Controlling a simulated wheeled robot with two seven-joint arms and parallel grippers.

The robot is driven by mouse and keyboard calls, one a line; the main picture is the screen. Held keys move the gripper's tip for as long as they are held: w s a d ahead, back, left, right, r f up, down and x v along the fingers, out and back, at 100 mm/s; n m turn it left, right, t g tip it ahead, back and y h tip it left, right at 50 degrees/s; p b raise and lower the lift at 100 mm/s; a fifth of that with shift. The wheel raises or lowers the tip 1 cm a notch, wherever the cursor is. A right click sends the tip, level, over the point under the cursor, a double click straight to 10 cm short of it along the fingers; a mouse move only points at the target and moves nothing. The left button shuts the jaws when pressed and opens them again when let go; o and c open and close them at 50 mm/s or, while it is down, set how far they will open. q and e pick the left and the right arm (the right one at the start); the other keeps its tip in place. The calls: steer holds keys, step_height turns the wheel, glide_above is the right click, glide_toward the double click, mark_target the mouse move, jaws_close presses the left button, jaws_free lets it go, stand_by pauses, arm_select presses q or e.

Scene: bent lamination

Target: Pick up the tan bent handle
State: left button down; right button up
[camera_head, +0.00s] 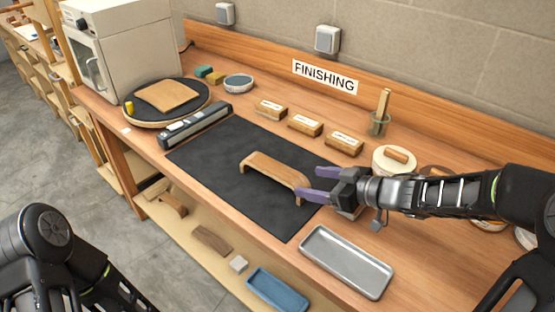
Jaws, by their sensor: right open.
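The tan bent handle (272,170) lies on the black mat (215,170) in the middle of the bench, a bowed wooden strip with its ends turned down. My right gripper (306,185) comes in from the right with purple fingers. It is open at the right end of the handle, with its fingers near or around that end; I cannot tell whether they touch it. My left arm shows at the lower left, but its gripper is not in view.
A grey metal tray (346,262) stands at the bench's front right. Several labelled wooden blocks (305,125) line the back. A long dark tool (195,124) borders the mat's left. A round turntable (148,112) stands before a white oven (125,45). A shelf below holds a blue tray (277,290).

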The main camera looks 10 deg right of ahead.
mark_target(298, 181)
steer(key=shift+s, duration=0.2)
steer(key=shift+x, duration=1.3)
steer(key=shift+b+x, duration=0.35)
steer(key=shift+x, duration=2.35)
steer(key=c, duration=1.2)
